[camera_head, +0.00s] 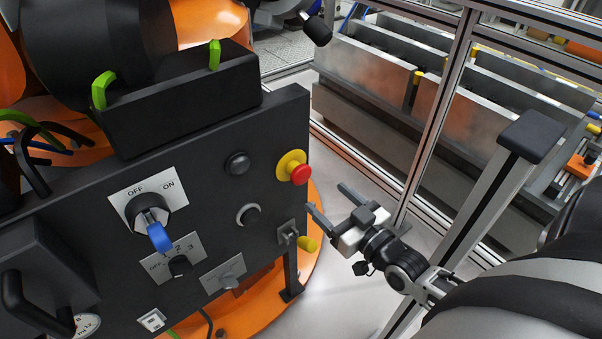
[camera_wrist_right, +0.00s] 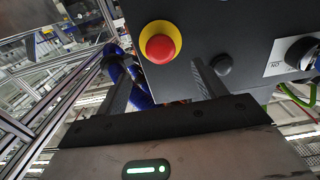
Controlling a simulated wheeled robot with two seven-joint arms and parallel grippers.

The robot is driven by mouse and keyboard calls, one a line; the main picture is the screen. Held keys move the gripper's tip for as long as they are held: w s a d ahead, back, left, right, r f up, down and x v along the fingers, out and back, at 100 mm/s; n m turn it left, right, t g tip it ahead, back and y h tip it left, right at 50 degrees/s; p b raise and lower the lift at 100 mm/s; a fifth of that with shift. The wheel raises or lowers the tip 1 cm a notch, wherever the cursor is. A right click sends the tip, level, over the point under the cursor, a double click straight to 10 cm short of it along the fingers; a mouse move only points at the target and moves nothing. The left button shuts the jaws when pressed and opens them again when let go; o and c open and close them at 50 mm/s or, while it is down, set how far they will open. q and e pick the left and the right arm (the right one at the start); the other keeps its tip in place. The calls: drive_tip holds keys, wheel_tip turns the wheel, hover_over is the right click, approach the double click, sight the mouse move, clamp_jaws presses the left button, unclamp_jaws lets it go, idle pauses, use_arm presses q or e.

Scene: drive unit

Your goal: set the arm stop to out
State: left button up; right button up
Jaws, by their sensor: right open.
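The arm stop appears to be the red mushroom button (camera_head: 299,174) on a yellow ring, at the upper right of the dark panel. In the right wrist view the red button (camera_wrist_right: 162,48) shows face on, between my two fingers. My right gripper (camera_head: 328,198) is open and empty, to the right of the panel and just right of and below the button. In its wrist view my right gripper (camera_wrist_right: 155,58) has its fingers on either side of the button's outline, not touching it as far as I can see. Whether the button is in or out is hard to tell. My left gripper is not in view.
A metal fence post (camera_head: 440,110) stands behind my right gripper.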

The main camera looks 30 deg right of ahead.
sight(305, 178)
drive_tip(key=w, duration=0.6)
drive_tip(key=w+a, duration=0.1)
drive_tip(key=w, duration=0.3)
drive_tip(key=shift+w, duration=0.1)
drive_tip(key=c, duration=1.4)
drive_tip(key=shift+s+d+p, duration=0.15)
drive_tip(key=shift+s+p, duration=0.45)
drive_tip(key=shift+s, duration=0.2)
drive_tip(key=shift+f, duration=0.15)
drive_tip(key=o, duration=1.4)
drive_tip(key=shift+s, duration=0.1)
drive_tip(key=s+d, duration=0.1)
drive_tip(key=s, duration=1.4)
drive_tip(key=shift+s+d, duration=0.15)
drive_tip(key=shift+s, duration=0.25)
